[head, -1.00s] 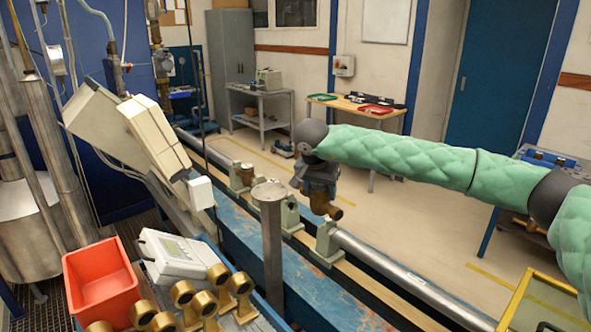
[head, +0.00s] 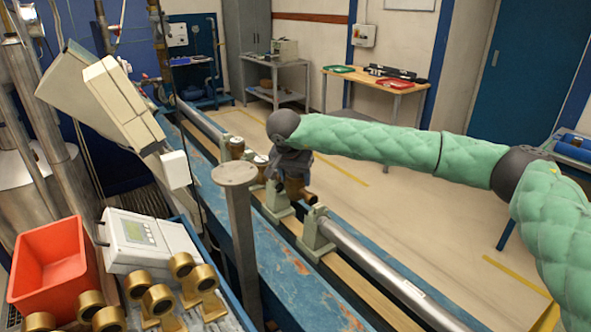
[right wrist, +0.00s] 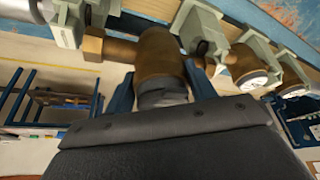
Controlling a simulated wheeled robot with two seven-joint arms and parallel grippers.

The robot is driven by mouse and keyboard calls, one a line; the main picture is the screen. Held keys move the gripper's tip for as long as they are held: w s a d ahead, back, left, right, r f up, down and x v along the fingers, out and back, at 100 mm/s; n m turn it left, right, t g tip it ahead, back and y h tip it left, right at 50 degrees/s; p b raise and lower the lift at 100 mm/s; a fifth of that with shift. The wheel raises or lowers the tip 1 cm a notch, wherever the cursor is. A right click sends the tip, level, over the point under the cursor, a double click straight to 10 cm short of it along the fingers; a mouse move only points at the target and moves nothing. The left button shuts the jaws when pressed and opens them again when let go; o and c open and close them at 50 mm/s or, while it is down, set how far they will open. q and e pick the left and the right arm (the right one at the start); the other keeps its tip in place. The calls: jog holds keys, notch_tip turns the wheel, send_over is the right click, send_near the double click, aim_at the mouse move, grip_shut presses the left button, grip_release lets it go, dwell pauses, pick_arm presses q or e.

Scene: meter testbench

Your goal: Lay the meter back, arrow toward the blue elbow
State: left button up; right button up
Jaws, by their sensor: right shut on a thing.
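A brass-brown meter (head: 299,188) is in my right gripper (head: 290,168), over the rail at the gap between two pale green pipe cradles. In the right wrist view the meter body (right wrist: 160,55) stands between the two blue fingers of the gripper (right wrist: 162,88), which is shut on it. Its side stub points toward a cradle (right wrist: 68,22). I cannot tell whether the meter touches the cradles. Its arrow cannot be made out, and I cannot identify a blue elbow. My left gripper is not in view.
Other meters with pale dials (head: 237,146) sit farther along the rail; one (right wrist: 250,78) is close beside a finger. A grey post (head: 238,215), red bin (head: 52,270), display box (head: 140,240) and several brass fittings (head: 158,300) are nearer. A steel pipe (head: 375,265) runs right.

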aim_at(295, 190)
jog(key=shift+d+f, duration=0.1)
jog(key=shift+f, duration=0.25)
dwell(0.3)
jog(key=shift+s+f+b, duration=0.1)
jog(key=shift+f+b, duration=0.1)
jog(key=shift+b, duration=0.4)
jog(key=shift+f+b, duration=0.15)
jog(key=shift+b, duration=0.4)
jog(key=shift+f, duration=0.1)
dwell(0.4)
jog(key=shift+f+b, duration=1.05)
jog(key=shift+f, duration=0.2)
jog(key=shift+f+b, duration=0.3)
jog(key=shift+b, duration=0.1)
dwell(0.6)
